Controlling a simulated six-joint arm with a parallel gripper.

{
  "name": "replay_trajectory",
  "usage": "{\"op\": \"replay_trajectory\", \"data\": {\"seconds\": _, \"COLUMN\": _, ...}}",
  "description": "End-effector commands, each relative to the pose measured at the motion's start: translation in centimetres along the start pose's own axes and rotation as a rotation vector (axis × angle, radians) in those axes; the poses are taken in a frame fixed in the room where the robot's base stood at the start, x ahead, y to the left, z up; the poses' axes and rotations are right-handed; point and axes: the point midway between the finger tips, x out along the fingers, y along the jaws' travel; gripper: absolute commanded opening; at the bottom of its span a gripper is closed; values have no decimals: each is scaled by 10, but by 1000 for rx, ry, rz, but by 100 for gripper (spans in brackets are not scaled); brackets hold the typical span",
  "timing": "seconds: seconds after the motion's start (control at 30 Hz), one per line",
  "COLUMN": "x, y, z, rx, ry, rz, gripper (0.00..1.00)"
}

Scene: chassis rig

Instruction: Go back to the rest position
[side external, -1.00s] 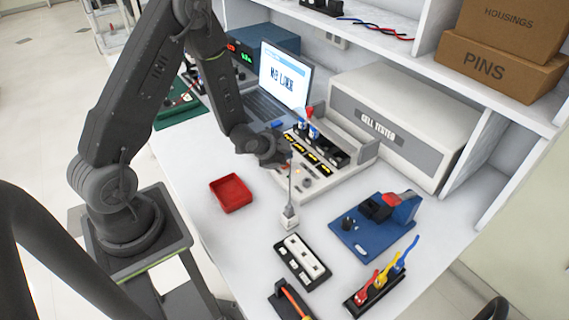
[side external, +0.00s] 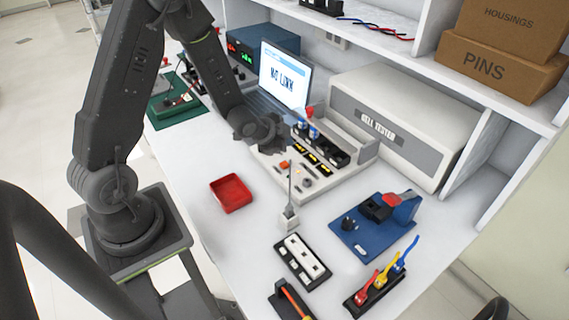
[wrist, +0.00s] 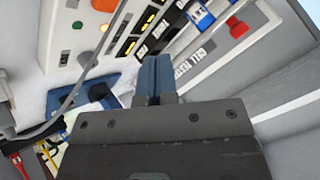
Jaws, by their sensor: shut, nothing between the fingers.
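My gripper (side external: 275,137) is above the near left part of the cell tester's sloped panel (side external: 296,189) in the side external view. In the wrist view its two blue fingers (wrist: 155,80) are together with nothing between them. Part of the tester panel (wrist: 85,35), with an orange light and a green button, shows beyond the fingers. The side view does not show the fingertips clearly.
A red tray (side external: 231,194) stands left of the tester. A black holder with white parts (side external: 302,259), a blue fixture (side external: 372,228) and a laptop (side external: 283,77) stand around. White table is free near the tray.

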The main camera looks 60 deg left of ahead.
Motion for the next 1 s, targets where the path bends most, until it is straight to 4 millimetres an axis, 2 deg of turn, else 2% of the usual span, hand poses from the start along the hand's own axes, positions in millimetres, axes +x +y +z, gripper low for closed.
{"op": "replay_trajectory", "data": {"seconds": 0.3, "x": -2, "y": -1, "z": -2, "rx": -3, "ry": -2, "rz": -1, "gripper": 0}}
{"op": "replay_trajectory", "data": {"seconds": 0.37, "x": -7, "y": -4, "z": -6, "rx": -12, "ry": -7, "rz": -4, "gripper": 0}}
{"op": "replay_trajectory", "data": {"seconds": 0.47, "x": -25, "y": -11, "z": -20, "rx": -45, "ry": -29, "rz": -7, "gripper": 0}}
{"op": "replay_trajectory", "data": {"seconds": 0.63, "x": -79, "y": -21, "z": -51, "rx": -158, "ry": -87, "rz": -8, "gripper": 0}}
{"op": "replay_trajectory", "data": {"seconds": 0.77, "x": -128, "y": -19, "z": -69, "rx": -265, "ry": -129, "rz": 2, "gripper": 0}}
{"op": "replay_trajectory", "data": {"seconds": 1.0, "x": -221, "y": 5, "z": -87, "rx": -470, "ry": -187, "rz": 51, "gripper": 0}}
